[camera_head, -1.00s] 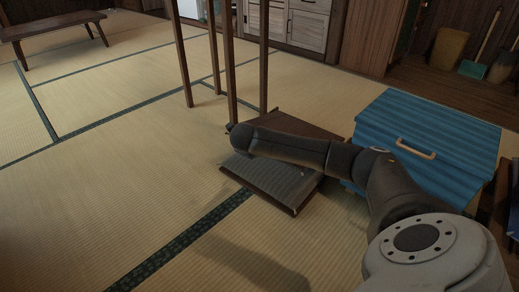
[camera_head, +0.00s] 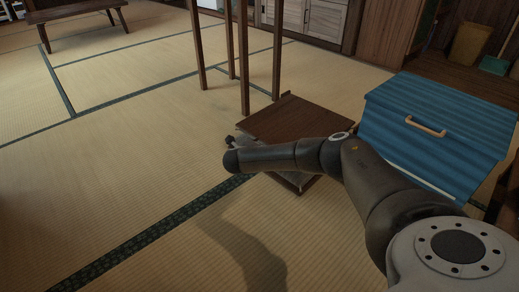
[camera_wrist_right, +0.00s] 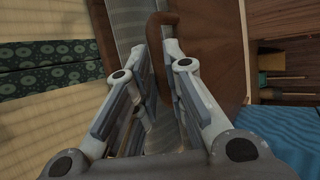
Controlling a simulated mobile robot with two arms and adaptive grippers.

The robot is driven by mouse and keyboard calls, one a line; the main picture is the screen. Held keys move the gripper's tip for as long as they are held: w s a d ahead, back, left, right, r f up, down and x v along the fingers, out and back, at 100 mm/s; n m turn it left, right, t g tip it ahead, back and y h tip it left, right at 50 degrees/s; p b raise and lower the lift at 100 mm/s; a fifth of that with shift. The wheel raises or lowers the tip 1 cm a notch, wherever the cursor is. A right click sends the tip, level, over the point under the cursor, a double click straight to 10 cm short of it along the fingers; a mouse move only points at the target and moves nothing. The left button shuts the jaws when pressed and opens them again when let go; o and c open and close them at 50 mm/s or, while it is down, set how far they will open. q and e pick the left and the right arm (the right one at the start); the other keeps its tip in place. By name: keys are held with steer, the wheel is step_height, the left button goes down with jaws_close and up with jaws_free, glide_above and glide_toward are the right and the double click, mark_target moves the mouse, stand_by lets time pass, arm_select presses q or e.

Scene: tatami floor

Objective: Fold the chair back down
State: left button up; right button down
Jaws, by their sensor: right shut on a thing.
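The chair is a low floor chair with a flat brown wooden back (camera_head: 290,118) and a grey ribbed seat, which my right arm largely hides in the head view. In the right wrist view the grey part (camera_wrist_right: 129,25) runs along the left of a brown panel (camera_wrist_right: 218,45) with a curved brown edge (camera_wrist_right: 165,22). My right gripper (camera_wrist_right: 164,48) is shut on the chair back, its fingers at this edge. In the head view the gripper is mostly hidden behind my arm, at the chair's left side. My left gripper is in neither view.
A blue chest (camera_head: 437,125) with a light handle stands close to the chair's right. Tall wooden legs (camera_head: 243,65) stand just behind the chair. A low bench (camera_head: 80,17) is far left. The tatami (camera_head: 110,150) to the left and in front is clear.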

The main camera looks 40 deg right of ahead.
steer(key=shift+s+a+f, duration=0.1)
steer(key=shift+a+f, duration=0.1)
steer(key=shift+f, duration=1)
steer(key=c, duration=1.9)
jaws_free()
steer(key=o, duration=0.4)
steer(key=shift+f, duration=0.4)
steer(key=shift+r, duration=0.1)
steer(key=v, duration=1.2)
steer(key=shift+w+r, duration=0.25)
steer(key=shift+r, duration=0.1)
steer(key=shift+d, duration=0.1)
